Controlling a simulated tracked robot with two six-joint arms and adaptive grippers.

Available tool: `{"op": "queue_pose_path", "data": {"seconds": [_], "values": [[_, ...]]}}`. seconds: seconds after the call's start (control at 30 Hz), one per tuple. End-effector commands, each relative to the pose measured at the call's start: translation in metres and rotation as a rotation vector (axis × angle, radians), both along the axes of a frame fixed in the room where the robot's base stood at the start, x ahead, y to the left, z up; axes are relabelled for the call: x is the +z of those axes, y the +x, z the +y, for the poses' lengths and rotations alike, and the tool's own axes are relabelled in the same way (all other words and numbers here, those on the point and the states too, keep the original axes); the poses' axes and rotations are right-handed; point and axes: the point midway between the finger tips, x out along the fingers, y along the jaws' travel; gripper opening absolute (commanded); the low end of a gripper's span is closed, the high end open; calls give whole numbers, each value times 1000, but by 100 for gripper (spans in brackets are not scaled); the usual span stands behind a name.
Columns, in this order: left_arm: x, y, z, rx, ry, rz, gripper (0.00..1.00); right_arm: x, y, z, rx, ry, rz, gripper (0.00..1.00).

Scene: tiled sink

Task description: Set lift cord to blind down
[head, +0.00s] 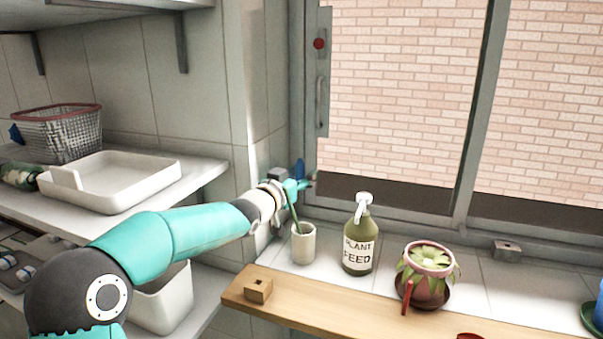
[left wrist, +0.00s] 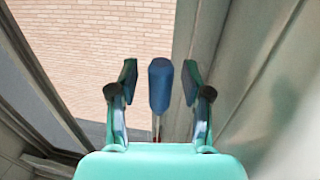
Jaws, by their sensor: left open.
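A dark blue tapered handle, which seems to be the lift cord's pull, stands between the fingers of my left gripper (left wrist: 161,76) in the left wrist view. The blue pull (left wrist: 160,88) has a gap on each side, so the fingers are not touching it. A thin piece shows at its lower end. In the head view, my left gripper (head: 302,184) is beside the window frame's left post, and the blue pull (head: 299,169) shows just above it. A red knob (head: 319,44) sits on a grey strip higher up. My right gripper is out of view.
A white cup (head: 303,244), a green plant feed bottle (head: 358,245) and a potted plant (head: 428,272) stand below and to the right of my gripper. A wooden board (head: 330,302) runs along the front. A shelf holds a white tray (head: 112,188).

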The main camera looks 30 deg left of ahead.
Motion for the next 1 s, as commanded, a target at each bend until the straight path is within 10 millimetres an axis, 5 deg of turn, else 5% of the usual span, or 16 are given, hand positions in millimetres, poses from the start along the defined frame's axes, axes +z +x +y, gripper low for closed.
{"op": "queue_pose_path", "data": {"seconds": [0.2, 0.5, 1.0], "values": [[0, 0, 0, 0, 0, 0, 49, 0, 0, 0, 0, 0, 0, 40], [0, 0, 0, 0, 0, 0, 0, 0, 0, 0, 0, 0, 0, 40], [11, -8, 3, 5, 2, -1, 0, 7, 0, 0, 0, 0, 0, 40]]}}
